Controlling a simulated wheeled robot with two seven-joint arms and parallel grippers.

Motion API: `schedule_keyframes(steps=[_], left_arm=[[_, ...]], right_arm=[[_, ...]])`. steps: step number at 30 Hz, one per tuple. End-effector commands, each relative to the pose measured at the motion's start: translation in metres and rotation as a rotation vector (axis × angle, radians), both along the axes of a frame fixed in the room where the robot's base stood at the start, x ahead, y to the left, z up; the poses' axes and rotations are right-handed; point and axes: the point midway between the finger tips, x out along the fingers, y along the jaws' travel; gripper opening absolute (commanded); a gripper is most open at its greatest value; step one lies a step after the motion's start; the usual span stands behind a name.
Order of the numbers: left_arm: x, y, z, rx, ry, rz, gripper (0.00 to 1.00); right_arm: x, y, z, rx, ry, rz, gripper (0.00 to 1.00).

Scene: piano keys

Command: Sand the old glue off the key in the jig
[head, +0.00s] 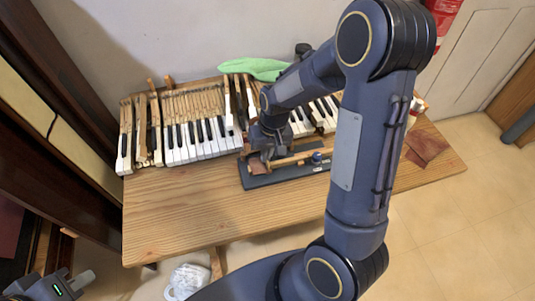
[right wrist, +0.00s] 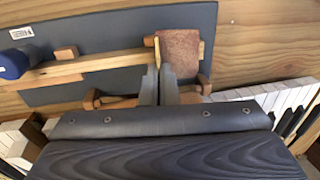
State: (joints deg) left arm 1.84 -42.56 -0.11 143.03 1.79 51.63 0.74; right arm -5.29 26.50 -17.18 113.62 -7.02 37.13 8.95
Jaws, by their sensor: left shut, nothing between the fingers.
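The jig (head: 290,178) is a dark board on the wooden table, with a pale wooden key (head: 295,158) lying along it. A blue knob (head: 317,157) stands at the key. In the right wrist view the key (right wrist: 90,66) runs across the board from the blue knob (right wrist: 12,64). A reddish-brown piece of sandpaper (right wrist: 179,48) lies over the key's end. My right gripper (right wrist: 161,72) is at the sandpaper with its fingers close together, and the sandpaper's edge appears between them. My left gripper (head: 78,283) is shut and empty at the bottom left, away from the table.
A row of piano keys (head: 200,140) lies along the back of the table, with several bare wooden keys at its left. A green cloth (head: 255,68) lies behind them. A brown sheet (head: 427,148) lies at the table's right. The table's front left (head: 170,215) is clear.

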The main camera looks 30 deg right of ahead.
Motion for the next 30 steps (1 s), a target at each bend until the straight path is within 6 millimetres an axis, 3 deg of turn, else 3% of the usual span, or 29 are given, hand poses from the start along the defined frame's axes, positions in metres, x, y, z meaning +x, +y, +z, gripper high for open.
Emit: schedule_keyframes(steps=[4, 21, 30], left_arm=[[0.000, 0.000, 0.015, 0.000, 0.000, 0.000, 0.00], [0.000, 0.000, 0.055, 0.000, 0.000, 0.000, 0.00], [0.000, 0.000, 0.060, 0.000, 0.000, 0.000, 0.00]], right_arm=[[0.002, 0.000, 0.023, 0.001, -0.004, 0.002, 0.00], [0.008, -0.003, 0.073, 0.001, -0.002, 0.004, 0.00], [0.009, -0.004, 0.079, 0.001, -0.001, 0.004, 0.00]])
